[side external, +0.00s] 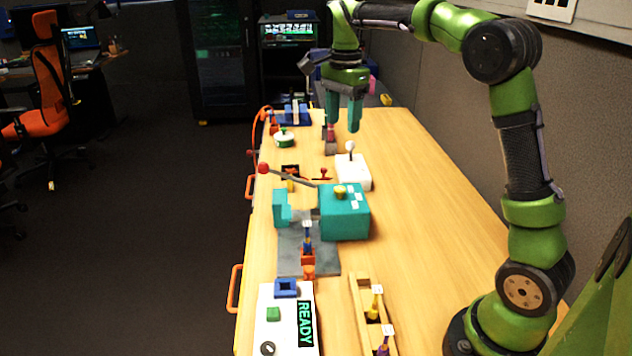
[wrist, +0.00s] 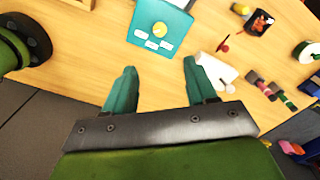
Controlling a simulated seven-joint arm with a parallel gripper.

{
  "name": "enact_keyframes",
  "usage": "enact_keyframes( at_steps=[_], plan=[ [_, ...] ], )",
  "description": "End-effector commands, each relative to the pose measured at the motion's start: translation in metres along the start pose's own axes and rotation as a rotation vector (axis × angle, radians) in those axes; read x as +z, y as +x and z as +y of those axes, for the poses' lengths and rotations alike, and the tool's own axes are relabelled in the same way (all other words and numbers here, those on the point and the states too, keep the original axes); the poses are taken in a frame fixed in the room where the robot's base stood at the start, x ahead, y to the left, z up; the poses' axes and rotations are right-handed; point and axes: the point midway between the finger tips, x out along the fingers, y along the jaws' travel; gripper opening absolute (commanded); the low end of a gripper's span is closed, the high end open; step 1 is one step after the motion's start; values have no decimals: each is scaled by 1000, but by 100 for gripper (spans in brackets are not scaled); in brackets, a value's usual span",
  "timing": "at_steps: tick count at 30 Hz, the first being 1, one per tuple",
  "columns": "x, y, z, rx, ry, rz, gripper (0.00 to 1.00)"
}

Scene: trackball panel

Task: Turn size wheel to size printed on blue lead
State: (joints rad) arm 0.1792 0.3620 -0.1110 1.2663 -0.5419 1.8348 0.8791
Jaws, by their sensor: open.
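The teal machine (side external: 345,215) stands mid-table with a yellow wheel (side external: 340,190) on top. White labels lie beside the wheel, too small to read. In the wrist view the yellow wheel (wrist: 159,29) and its teal machine (wrist: 143,38) show near the top. A blue lead (side external: 307,238) stands upright in an orange holder before the machine, with a white tag; its print is unreadable. My gripper (side external: 343,122) is open and empty, above the table's far part, well behind the wheel. In the wrist view the teal fingers of my gripper (wrist: 160,70) are spread apart.
A white box with a knobbed lever (side external: 353,172) stands behind the machine. A red-knobbed lever (side external: 263,168) reaches out left. A wooden rack (side external: 363,300) holds yellow and purple leads near the front. A white panel (side external: 272,330) reads READY. The table's right side is clear.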

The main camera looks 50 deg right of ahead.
Motion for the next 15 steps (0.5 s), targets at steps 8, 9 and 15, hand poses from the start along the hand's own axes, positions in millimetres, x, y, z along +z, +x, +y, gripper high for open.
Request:
enact_keyframes(
  at_steps=[8,9,15],
  plan=[
    [0,40,1,5,5,-2,57],
    [0,49,1,6,5,-2,57],
    [1,93,1,5,4,-3,57]
  ],
)
